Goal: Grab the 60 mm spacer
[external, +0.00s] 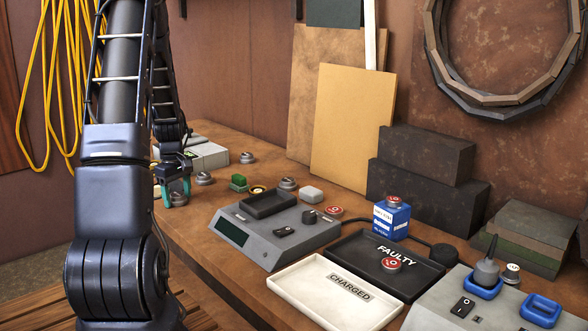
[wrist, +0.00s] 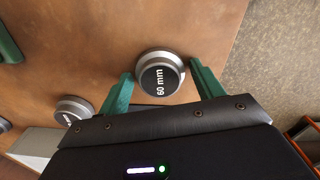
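The 60 mm spacer (wrist: 160,76) is a round grey-metal piece with a black top labelled "60 mm" in white. It sits on the wooden bench in the wrist view, between the two green fingers of my gripper (wrist: 160,68). The fingers are apart, one on each side of the spacer, with a narrow gap seeming to show at each side. In the external view my gripper (external: 176,190) is low over the near left edge of the bench, and the spacer (external: 179,199) is partly hidden between the fingers.
Another spacer (wrist: 73,108) lies to the left in the wrist view. Similar round pieces (external: 204,178) stand farther along the bench. A grey charger unit (external: 262,238), a white "CHARGED" tray (external: 300,302) and a black "FAULTY" tray (external: 420,272) are to the right. The bench edge is close to the spacer.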

